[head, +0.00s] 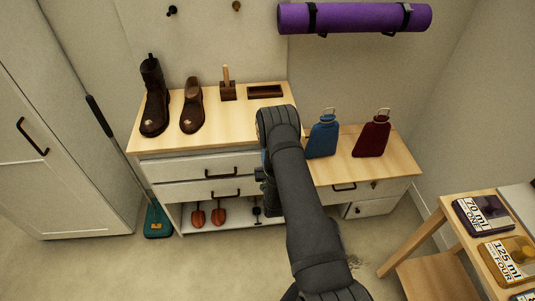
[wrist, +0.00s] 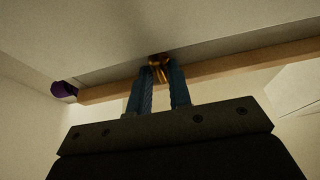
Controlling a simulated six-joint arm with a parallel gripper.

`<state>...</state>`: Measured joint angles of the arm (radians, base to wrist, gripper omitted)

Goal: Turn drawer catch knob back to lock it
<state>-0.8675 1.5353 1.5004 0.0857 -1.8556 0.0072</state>
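In the wrist view, a small brass catch knob (wrist: 159,68) sticks out of a pale front, close to a wooden edge. My gripper (wrist: 160,70) has its two blue fingers on either side of the knob. The knob fills the gap between the fingertips, and they look shut on it. How far the knob is turned cannot be told. In the head view my dark arm reaches to the right end of the tall drawer unit (head: 190,166). It hides the fingertips and the knob there. The drawers in view look shut.
Two boots (head: 155,98) and a wooden holder (head: 228,91) stand on the unit. A blue flask (head: 322,137) and a red flask (head: 372,136) stand on the lower bench (head: 395,160) at right. A small table (head: 452,213) is at the front right. Floor at front left is clear.

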